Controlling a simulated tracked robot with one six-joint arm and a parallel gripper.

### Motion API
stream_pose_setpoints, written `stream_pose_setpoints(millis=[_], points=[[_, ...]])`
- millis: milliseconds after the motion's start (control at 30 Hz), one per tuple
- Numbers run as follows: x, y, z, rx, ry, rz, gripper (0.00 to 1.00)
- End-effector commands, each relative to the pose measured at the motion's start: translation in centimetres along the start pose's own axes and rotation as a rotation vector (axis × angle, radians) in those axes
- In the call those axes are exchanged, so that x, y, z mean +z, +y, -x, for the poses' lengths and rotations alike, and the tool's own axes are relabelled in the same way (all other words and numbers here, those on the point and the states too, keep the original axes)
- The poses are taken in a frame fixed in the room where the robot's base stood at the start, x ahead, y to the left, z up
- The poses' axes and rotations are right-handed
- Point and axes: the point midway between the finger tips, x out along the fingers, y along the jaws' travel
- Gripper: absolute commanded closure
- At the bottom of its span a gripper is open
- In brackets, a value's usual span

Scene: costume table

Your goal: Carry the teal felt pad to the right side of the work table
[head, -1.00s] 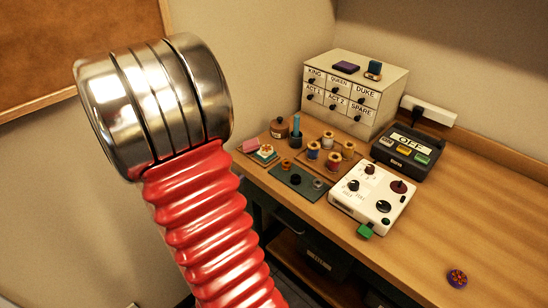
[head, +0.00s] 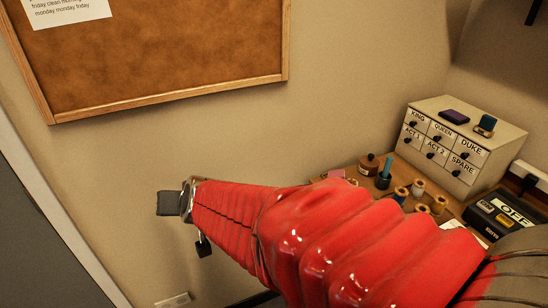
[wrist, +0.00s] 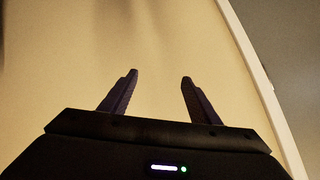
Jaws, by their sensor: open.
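My gripper (head: 184,224) is at the far end of my red-sleeved arm, left of the work table (head: 405,178) and in front of the bare wall. In the wrist view its two dark fingers (wrist: 160,77) are apart with nothing between them. The teal felt pad cannot be made out now. The front of the table, where a dark teal pad lay in the earlier head view, is behind my arm.
A labelled drawer cabinet (head: 461,147) stands at the table's back, with a purple block (head: 454,116) and a small teal item (head: 486,123) on top. Thread spools (head: 418,187), a brown pot (head: 369,164) and a black box (head: 500,217) stand near it. A corkboard (head: 150,55) hangs left.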

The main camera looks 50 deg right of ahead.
Motion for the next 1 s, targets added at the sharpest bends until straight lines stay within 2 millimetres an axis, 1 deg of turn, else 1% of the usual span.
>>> stream_pose_setpoints(millis=[33, 100, 233, 367, 400, 533, 600, 700, 967, 1000], points=[[0.8, -1.3, 1.3, -0.027, -0.031, 0.051, 0.44], [2.3, -2.6, 2.9, -0.053, -0.086, 0.121, 0.44], [5.0, -4.0, 6.2, -0.078, -0.181, 0.254, 0.44], [7.5, -4.0, 9.7, -0.074, -0.267, 0.383, 0.44], [8.1, -3.8, 10.7, -0.068, -0.29, 0.42, 0.44], [9.7, -2.7, 13.5, -0.037, -0.352, 0.512, 0.44], [10.2, -2.1, 14.4, -0.021, -0.372, 0.544, 0.44], [10.7, -1.8, 15.2, -0.007, -0.389, 0.568, 0.44], [10.8, -1.6, 15.3, -0.003, -0.394, 0.573, 0.44], [10.8, -1.6, 15.3, -0.003, -0.394, 0.573, 0.46]])
